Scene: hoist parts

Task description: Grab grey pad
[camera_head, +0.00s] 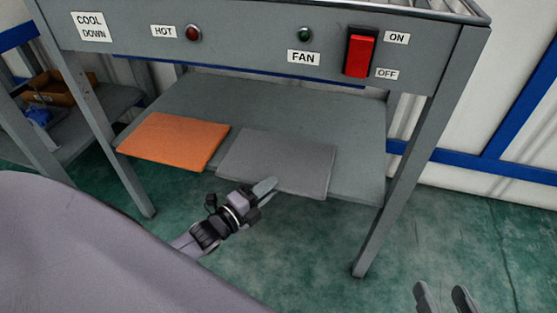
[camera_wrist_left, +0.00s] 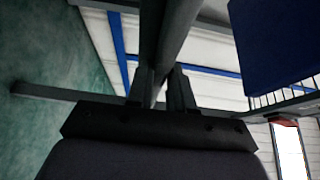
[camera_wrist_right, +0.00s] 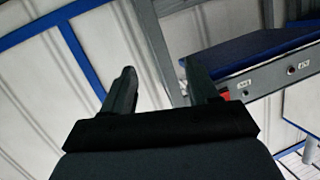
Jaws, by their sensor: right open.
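The grey pad (camera_head: 280,160) lies flat on the lower shelf of a metal stand, right of an orange pad (camera_head: 175,140). Its near edge reaches the front of the shelf. My left gripper (camera_head: 265,187) is at that near edge, one finger showing over it; the other finger is hidden in the head view. In the left wrist view the two fingers (camera_wrist_left: 162,92) stand close together with a thin grey edge between them, seemingly closed on the pad. My right gripper (camera_head: 443,298) is open and empty, low at the right; its spread fingers (camera_wrist_right: 163,90) show in the right wrist view.
The stand's front panel (camera_head: 270,40) with lamps and a red switch (camera_head: 360,53) is above the shelf (camera_head: 355,125). Its right leg (camera_head: 390,190) stands between my grippers. Another shelf with a brown bin (camera_head: 65,87) is at left. The floor at right is clear.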

